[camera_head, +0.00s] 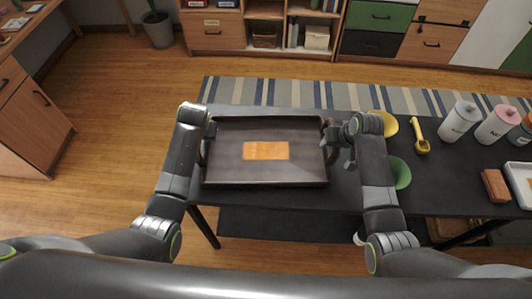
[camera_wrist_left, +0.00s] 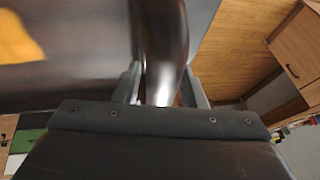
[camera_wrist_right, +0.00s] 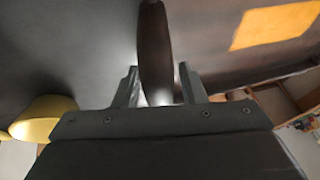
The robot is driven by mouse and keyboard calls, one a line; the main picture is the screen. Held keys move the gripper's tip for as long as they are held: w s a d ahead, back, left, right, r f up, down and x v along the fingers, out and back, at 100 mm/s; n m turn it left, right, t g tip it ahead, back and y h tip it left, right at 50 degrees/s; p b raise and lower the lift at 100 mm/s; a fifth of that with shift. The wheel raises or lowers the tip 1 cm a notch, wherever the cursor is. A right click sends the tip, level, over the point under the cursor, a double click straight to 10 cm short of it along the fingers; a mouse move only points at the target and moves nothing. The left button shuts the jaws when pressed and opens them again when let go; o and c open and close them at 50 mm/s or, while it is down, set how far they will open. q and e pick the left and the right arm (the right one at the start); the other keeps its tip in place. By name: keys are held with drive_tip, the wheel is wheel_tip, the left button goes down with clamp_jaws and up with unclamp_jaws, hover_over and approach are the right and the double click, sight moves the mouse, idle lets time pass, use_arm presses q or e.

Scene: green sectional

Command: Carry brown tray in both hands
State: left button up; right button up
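The brown tray (camera_head: 225,180) is a dark rectangle with raised rims and a loop handle on each short side. It is level over the left end of the black table; I cannot tell whether it touches the top. A flat orange-brown rectangle (camera_head: 266,151) lies in its middle. My left gripper (camera_head: 207,130) is at the left handle; the left wrist view shows its fingers (camera_wrist_left: 163,90) closed around that handle (camera_wrist_left: 162,40). My right gripper (camera_head: 335,135) is at the right handle; the right wrist view shows its fingers (camera_wrist_right: 158,88) either side of that handle (camera_wrist_right: 154,40), close against it.
The black table (camera_head: 300,200) extends right, with a yellow bowl (camera_head: 389,124), green bowl (camera_head: 400,172), yellow scoop (camera_head: 421,143), canisters (camera_head: 460,122), brown block (camera_head: 495,185) and white tray (camera_head: 518,178). A striped rug (camera_head: 300,93) and cabinets lie beyond. The wood floor (camera_head: 110,120) left is open.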

use_arm(q)
drive_tip(key=shift+o, duration=0.6)
drive_tip(key=shift+r, duration=0.1)
use_arm(e)
drive_tip(key=shift+o, duration=0.6)
drive_tip(key=shift+s+d+r, duration=0.1)
drive_tip(key=shift+d+r, duration=0.05)
drive_tip(key=shift+r, duration=0.25)
use_arm(q)
drive_tip(key=v, duration=1.2)
use_arm(e)
drive_tip(key=v, duration=1.1)
drive_tip(key=shift+s, duration=0.1)
